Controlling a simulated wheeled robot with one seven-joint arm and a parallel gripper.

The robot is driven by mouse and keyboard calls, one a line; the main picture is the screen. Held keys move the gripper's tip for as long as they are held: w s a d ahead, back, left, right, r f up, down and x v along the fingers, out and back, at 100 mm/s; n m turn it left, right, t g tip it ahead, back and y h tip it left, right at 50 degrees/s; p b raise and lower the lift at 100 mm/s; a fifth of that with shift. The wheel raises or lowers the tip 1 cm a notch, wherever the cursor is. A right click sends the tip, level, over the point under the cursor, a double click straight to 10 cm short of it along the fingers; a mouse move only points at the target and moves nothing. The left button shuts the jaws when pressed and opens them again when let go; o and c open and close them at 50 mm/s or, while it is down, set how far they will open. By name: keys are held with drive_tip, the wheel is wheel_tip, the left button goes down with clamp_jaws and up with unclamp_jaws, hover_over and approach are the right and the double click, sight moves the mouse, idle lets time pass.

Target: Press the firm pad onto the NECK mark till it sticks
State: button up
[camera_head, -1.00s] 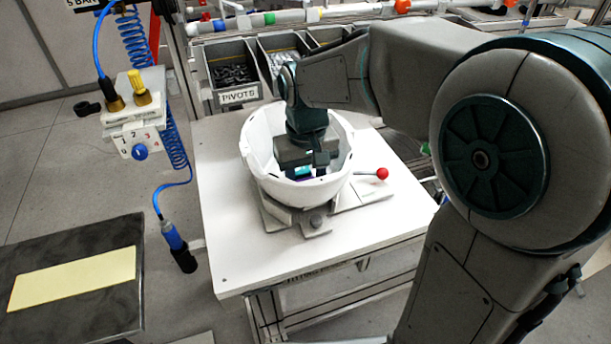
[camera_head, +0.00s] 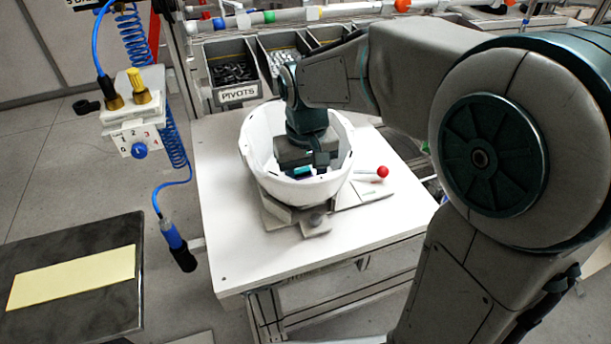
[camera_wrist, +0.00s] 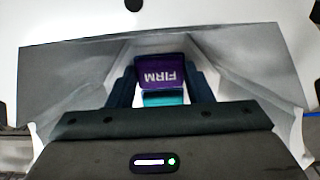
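The white helmet shell (camera_head: 262,165) sits open side up in a grey fixture (camera_head: 316,224) on the white table. My gripper (camera_head: 303,170) reaches down into the shell from above. In the wrist view, the purple pad (camera_wrist: 160,72) lettered FIRM lies between my two dark fingers (camera_wrist: 161,90), which meet its sides. A teal block or layer (camera_wrist: 163,98) shows beside the pad; a bit of teal also shows below my gripper in the head view. I cannot see the NECK mark. Whether the pad touches the shell is unclear.
A red-knobbed lever (camera_head: 382,172) stands right of the shell. Bins (camera_head: 238,94), one labelled PIVOTS, are behind the table. The table front is clear.

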drive_tip(key=o, duration=0.4)
drive_tip(key=shift+f, duration=0.1)
